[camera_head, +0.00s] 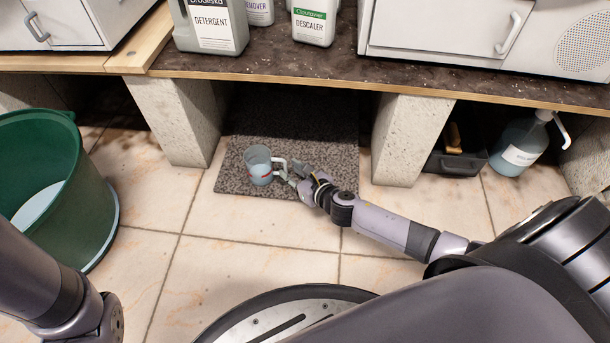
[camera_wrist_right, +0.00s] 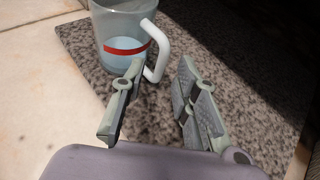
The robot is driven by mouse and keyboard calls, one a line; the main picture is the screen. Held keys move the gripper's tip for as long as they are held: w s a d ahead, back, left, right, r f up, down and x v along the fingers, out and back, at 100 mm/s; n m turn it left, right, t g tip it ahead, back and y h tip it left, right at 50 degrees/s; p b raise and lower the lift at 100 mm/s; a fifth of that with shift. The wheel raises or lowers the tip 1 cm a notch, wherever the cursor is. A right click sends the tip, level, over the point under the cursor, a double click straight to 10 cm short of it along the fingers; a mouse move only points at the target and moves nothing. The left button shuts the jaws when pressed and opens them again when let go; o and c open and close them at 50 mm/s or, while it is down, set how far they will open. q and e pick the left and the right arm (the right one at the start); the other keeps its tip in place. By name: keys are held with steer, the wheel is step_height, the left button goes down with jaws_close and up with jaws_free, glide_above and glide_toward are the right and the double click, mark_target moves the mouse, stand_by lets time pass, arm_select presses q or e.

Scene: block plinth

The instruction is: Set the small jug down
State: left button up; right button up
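The small jug (camera_head: 259,166) is a clear bluish cup with a white handle, a red band and pale blue liquid inside. It appears upright on the speckled grey mat (camera_head: 235,185) under the counter. It also shows at the top of the right wrist view (camera_wrist_right: 122,40). My right gripper (camera_head: 292,172) is just right of the jug, by its handle. In the wrist view its two fingers (camera_wrist_right: 160,72) are spread apart, with the lower end of the handle near the gap between their tips. They do not appear closed on it. My left gripper is out of view.
Concrete blocks (camera_head: 175,120) (camera_head: 408,135) flank the mat and carry the dark counter (camera_head: 300,75). A green bucket (camera_head: 75,215) stands at left. A dark tray (camera_head: 455,158) and a pump bottle (camera_head: 520,145) are at right. The tiles before the mat are clear.

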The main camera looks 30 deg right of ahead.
steer(key=p+v, duration=0.2)
steer(key=v, duration=0.6)
steer(key=shift+p, duration=0.3)
